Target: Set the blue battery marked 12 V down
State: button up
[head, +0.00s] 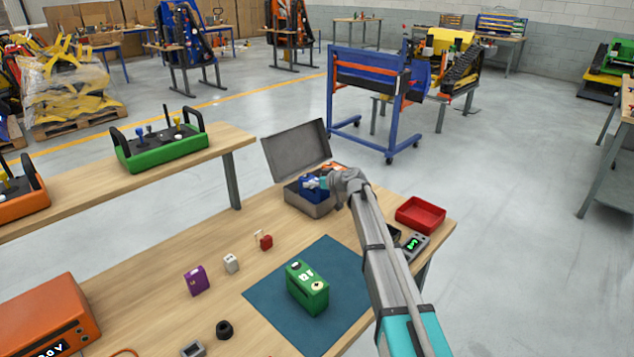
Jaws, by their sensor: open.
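A blue object (311,195), apparently the blue battery, is in the open grey metal case (310,207) at the back of the wooden table. It is small here, partly covered by my gripper, and I cannot read a marking on it. My gripper (324,183) is open at the case, right by the blue object. I cannot tell whether the fingers touch it. A green battery (308,288) with a "12" marking stands on the dark blue mat (262,297) nearer the front.
The case's raised lid (296,150) stands behind it. A red tray (420,215) and a meter with a green display (415,244) lie to the right. Bare mat surrounds the green battery.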

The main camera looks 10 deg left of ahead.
jog(key=p+v, duration=0.4)
jog(key=v, duration=0.8)
jog(key=shift+r, duration=0.15)
dwell(0.3)
jog(key=s+d+m+g+h+p, duration=0.2)
jog(key=s+d, duration=0.4)
jog(key=s, duration=0.5)
jog(key=s+d+f+m+g+h+p, duration=0.1)
jog(key=s+d+m+g+h+p, duration=0.2)
jog(key=s+d, duration=0.4)
jog(key=s+d+f+m+g+h+p, duration=0.1)
jog(key=s+d+m+g+h+p, duration=0.2)
jog(key=s, duration=1.3)
jog(key=d+m+h+p, duration=0.2)
jog(key=d, duration=0.2)
jog(key=shift+s+h, duration=0.2)
jog(key=shift+h, duration=0.2)
